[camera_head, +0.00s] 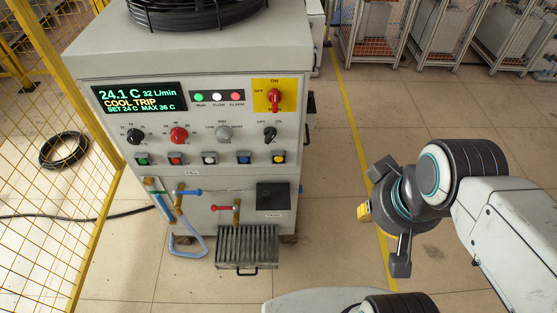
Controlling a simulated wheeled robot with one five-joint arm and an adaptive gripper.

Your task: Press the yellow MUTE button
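Green (142,159), red (176,159), white (209,158) and blue (243,158) buttons sit left of the yellow one. A black knob (270,134) is just above it. The display (140,97) reads "COOL TRIP". A yellow mesh fence (60,200) stands at left.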

